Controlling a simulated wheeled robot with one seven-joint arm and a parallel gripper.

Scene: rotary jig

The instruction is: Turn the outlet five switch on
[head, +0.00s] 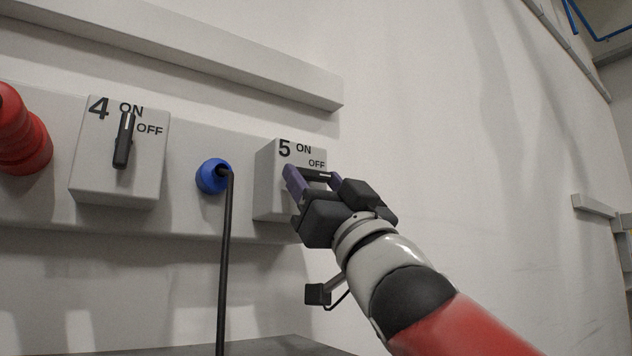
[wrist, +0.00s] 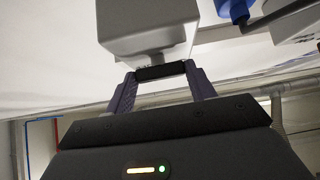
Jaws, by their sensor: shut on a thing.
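The outlet five switch box (head: 276,180) is a grey box on the wall panel, marked 5, ON and OFF. Its black switch handle (head: 316,175) lies roughly level, pointing right toward the OFF label. My gripper (head: 312,180) is at the front of this box, its purple fingers on either side of the handle and shut on it. In the wrist view the handle (wrist: 161,72) spans between the two fingertips, in front of the grey box (wrist: 146,22). My gripper hides part of the handle and the lower right of the box.
Switch box 4 (head: 118,180) is to the left, its handle upright at ON. A blue plug (head: 213,176) with a hanging black cable (head: 225,270) sits between the boxes. A red plug (head: 20,135) is at far left. The wall right of box 5 is clear.

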